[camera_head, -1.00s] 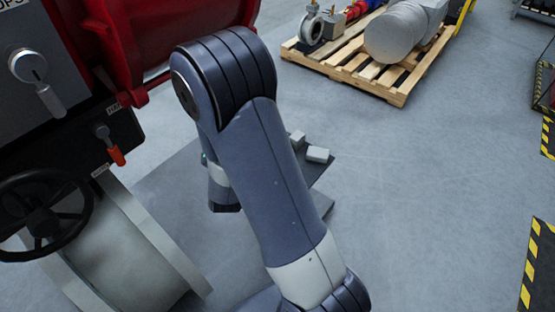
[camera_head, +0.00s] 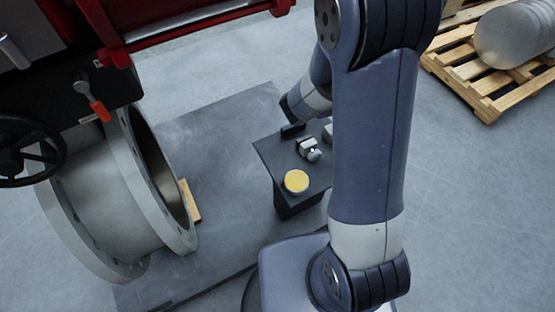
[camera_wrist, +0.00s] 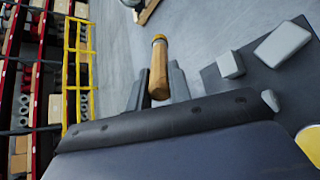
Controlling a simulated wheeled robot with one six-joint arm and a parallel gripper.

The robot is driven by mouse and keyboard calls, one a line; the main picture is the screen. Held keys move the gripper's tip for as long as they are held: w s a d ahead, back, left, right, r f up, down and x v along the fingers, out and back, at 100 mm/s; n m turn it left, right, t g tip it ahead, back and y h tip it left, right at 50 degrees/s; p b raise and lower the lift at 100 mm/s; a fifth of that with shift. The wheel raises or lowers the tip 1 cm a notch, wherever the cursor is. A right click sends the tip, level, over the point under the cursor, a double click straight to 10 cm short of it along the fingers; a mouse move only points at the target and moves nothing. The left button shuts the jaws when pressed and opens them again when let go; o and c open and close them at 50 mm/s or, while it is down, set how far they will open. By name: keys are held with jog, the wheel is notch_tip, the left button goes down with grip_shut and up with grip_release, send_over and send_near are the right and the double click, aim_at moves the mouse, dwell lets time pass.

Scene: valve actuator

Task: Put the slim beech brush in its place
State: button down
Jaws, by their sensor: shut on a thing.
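The slim beech brush (camera_wrist: 158,72) shows in the wrist view as a pale wooden handle with a dark yellow band at its far end. My gripper (camera_wrist: 157,88) is shut on it, with one dark finger on each side. The brush points away from the wrist; its near end is partly hidden behind the gripper body. In the head view my wrist is over the far left edge of the small dark stand (camera_head: 268,153), and the brush cannot be made out there. No place for the brush can be clearly identified.
On the stand are a round yellow-topped thing (camera_head: 296,181) and grey blocks (camera_head: 307,147). Left of it stands a large flanged pipe (camera_head: 150,180) with a wooden piece (camera_head: 190,200) beside it. A pallet (camera_head: 490,90) lies far right. Open floor lies between.

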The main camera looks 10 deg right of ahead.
jog(key=s+f+m+g+y+b, duration=0.15)
jog(key=s+f+m+g, duration=0.3)
jog(key=m+g, duration=0.45)
jog(key=w+a+f+m+y, duration=0.1)
jog(key=a+m+y, duration=0.15)
jog(key=a, duration=0.55)
jog(key=w+a+f+m+y, duration=0.15)
jog(key=a+y, duration=0.25)
jog(key=a, duration=0.4)
notch_tip(320, 180, down, 10)
jog(key=shift+s+r+m+b, duration=0.25)
jog(key=shift+s+m+b, duration=0.05)
jog(key=shift+s+b, duration=0.1)
jog(key=shift+d, duration=0.1)
